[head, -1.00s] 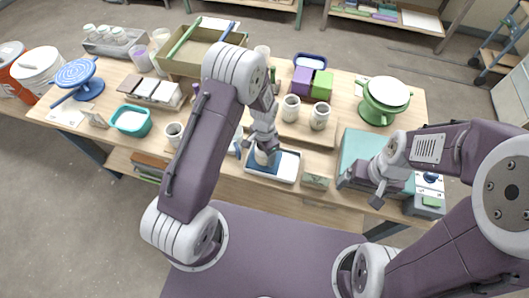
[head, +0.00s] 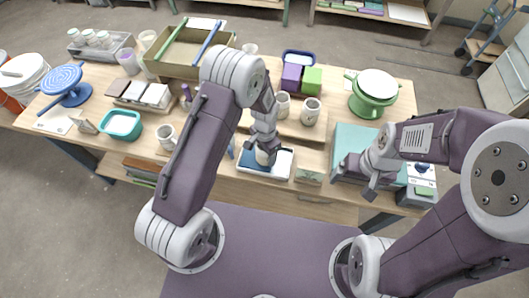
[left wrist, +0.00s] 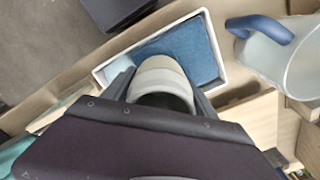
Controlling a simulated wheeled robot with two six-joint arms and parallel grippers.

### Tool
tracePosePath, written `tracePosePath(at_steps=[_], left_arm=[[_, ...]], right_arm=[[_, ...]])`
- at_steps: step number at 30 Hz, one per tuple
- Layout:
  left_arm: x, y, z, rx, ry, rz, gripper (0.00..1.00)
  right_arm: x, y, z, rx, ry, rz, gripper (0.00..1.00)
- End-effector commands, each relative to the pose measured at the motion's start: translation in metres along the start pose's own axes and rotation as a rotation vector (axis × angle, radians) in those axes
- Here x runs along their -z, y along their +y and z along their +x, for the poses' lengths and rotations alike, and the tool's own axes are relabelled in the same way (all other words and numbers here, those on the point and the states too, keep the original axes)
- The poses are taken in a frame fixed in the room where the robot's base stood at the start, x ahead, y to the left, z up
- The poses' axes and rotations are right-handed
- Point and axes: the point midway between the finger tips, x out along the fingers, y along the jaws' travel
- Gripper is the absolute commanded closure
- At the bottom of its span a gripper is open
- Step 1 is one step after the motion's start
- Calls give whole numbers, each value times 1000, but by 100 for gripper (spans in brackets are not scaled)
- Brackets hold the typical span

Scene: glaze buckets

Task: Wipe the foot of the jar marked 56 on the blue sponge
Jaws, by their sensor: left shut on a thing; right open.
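My left gripper (head: 265,145) is shut on a pale jar (head: 264,157). The jar also shows between the fingers in the left wrist view (left wrist: 163,78); I cannot read any number on it. The blue sponge (left wrist: 193,50) lies in a shallow white tray (left wrist: 213,22); in the head view the tray (head: 284,168) is at the table's front edge. The jar is over the sponge; whether its foot touches is hidden. My right gripper (head: 365,174) is open and empty, at the table's front right.
Two pale cups (head: 311,111) stand on a wooden board (head: 294,126) behind the tray. A clear jug with a blue handle (left wrist: 287,50) is close beside the tray. A teal bowl (head: 121,125), a green pot (head: 372,94) and a wooden tray (head: 182,57) stand farther off.

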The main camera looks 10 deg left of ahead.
Motion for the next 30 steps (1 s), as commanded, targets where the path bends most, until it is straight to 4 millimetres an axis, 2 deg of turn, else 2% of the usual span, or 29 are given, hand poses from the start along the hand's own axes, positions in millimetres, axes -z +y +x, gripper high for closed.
tracePosePath(at_steps=[18,25,30], left_arm=[[-40,-46,2,0,-1,-2,92],[-44,-49,2,-1,-2,0,92],[-36,-40,2,-2,-3,3,92]], right_arm=[[0,0,-4,0,0,0,12],[0,0,-3,0,0,0,12],[0,0,-4,0,0,0,12]])
